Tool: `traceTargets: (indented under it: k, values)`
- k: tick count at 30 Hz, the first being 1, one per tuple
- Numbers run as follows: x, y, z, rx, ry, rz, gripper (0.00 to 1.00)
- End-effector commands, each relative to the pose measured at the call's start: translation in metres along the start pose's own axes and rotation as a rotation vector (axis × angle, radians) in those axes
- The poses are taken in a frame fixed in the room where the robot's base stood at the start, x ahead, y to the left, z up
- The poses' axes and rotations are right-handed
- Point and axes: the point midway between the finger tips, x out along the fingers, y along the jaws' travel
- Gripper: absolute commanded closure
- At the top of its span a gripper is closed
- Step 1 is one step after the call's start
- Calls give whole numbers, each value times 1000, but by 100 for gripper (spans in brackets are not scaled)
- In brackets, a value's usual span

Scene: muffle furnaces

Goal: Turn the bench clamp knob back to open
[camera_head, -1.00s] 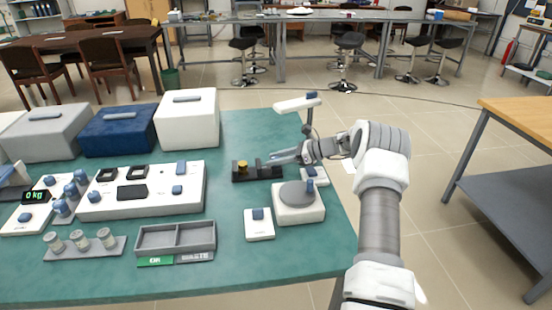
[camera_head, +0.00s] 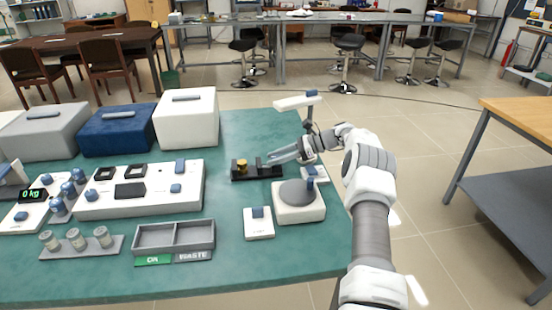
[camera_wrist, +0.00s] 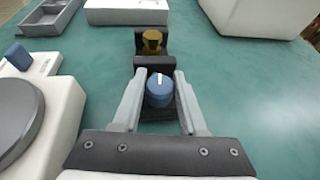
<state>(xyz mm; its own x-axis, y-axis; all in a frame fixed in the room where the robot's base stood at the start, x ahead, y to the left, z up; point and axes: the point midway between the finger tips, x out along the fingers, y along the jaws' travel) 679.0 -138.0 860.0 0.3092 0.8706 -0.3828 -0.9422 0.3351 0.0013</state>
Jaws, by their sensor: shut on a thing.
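The bench clamp (camera_head: 245,174) is a black fixture on the green table, with a gold-brown piece (camera_head: 242,166) at its far left end. In the wrist view the clamp (camera_wrist: 152,66) runs away from me, with the gold-brown piece (camera_wrist: 152,40) at its far end. The blue clamp knob (camera_wrist: 160,90), with a white line pointing away from me, sits between my two fingers. My gripper (camera_head: 276,158) reaches in from the right at the clamp's near end. In the wrist view my gripper (camera_wrist: 158,84) is shut on the knob, one finger on each side.
A round-plated device with a post (camera_head: 298,212) and a small white switch box (camera_head: 259,230) stand close in front of the clamp. A grey divided tray (camera_head: 175,222) and white panel (camera_head: 140,205) lie left. Boxes (camera_head: 186,120) stand behind. Table surface right behind the clamp is clear.

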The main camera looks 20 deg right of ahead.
Motion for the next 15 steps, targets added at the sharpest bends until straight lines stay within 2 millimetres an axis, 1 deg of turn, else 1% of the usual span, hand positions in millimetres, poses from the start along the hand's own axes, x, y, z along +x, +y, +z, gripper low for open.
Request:
traceTargets:
  k: [5,6,10,11,15]
  values:
    - [0,0,1,-2,-1,1,100]
    - [0,0,1,-2,-1,1,54]
    - [0,0,1,-2,-1,0,31]
    - [0,0,1,-2,-1,0,28]
    - [0,0,1,-1,-1,0,28]
